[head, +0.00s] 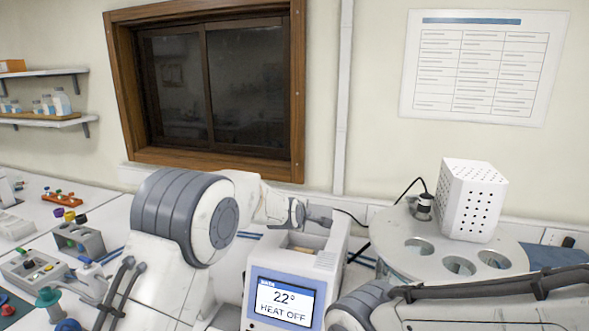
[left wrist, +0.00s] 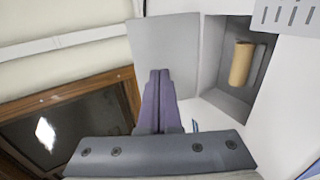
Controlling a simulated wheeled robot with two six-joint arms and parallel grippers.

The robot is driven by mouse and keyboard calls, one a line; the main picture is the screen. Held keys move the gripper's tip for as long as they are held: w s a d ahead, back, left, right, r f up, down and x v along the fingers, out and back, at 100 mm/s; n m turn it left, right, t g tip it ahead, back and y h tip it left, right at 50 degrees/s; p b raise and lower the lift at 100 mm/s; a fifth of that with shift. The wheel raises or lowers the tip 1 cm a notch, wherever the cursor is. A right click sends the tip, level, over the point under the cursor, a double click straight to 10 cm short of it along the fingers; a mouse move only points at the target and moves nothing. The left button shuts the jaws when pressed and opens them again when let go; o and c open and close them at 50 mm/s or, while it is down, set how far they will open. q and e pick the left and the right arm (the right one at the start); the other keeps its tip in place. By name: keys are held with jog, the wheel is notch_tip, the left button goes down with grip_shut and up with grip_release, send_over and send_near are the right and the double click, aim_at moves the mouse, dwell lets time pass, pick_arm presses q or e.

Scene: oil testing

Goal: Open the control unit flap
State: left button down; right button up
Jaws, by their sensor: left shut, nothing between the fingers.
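The control unit (head: 250,290) stands on the bench, its screen reading 22° and HEAT OFF. In the left wrist view its grey compartment (left wrist: 226,88) is uncovered, with a tan cylinder (left wrist: 241,64) inside. A flat light grey panel, the flap (left wrist: 165,45), stands swung out beside the opening. My left gripper (left wrist: 159,75) is shut and empty, its fingertips over the lower part of the flap; I cannot tell whether they touch it. In the head view the left gripper (head: 318,220) is small, behind the unit's top, partly hidden. My right gripper is out of view.
A white round stand with holes (head: 400,255) and a perforated white box (head: 470,200) are right of the unit. A black cable (head: 352,217) runs behind it. Small fittings and blocks (head: 78,238) lie on the bench at left. My right arm crosses the lower right.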

pick_arm(q)
notch_tip(320, 180, up, 6)
jog(key=p, duration=0.4)
jog(key=shift+r+p, duration=0.2)
jog(key=shift+p, duration=0.15)
jog(key=s+d+f+m+g+b, duration=0.1)
jog(key=s+f+m+g+b, duration=0.3)
jog(key=s, duration=0.7)
jog(key=s+d+f+m+g+b, duration=0.1)
jog(key=s+d+f+m+b, duration=0.3)
jog(key=s, duration=0.6)
jog(key=s+a+f+m+g+y+b, duration=0.1)
jog(key=s+a+f+m+g, duration=0.1)
jog(key=s, duration=0.8)
jog(key=s+a+f+m+g+y+b, duration=0.1)
jog(key=s+a+f+m, duration=0.3)
jog(key=s, duration=0.5)
jog(key=s+a+f+m+g+b, duration=0.1)
jog(key=s+a+f+m+g, duration=0.2)
jog(key=s+a+m, duration=0.4)
jog(key=s, duration=0.3)
jog(key=shift+s+f+m+y+b, duration=0.15)
jog(key=shift+s+m+y+b, duration=0.2)
jog(key=shift+m+y+b, duration=0.05)
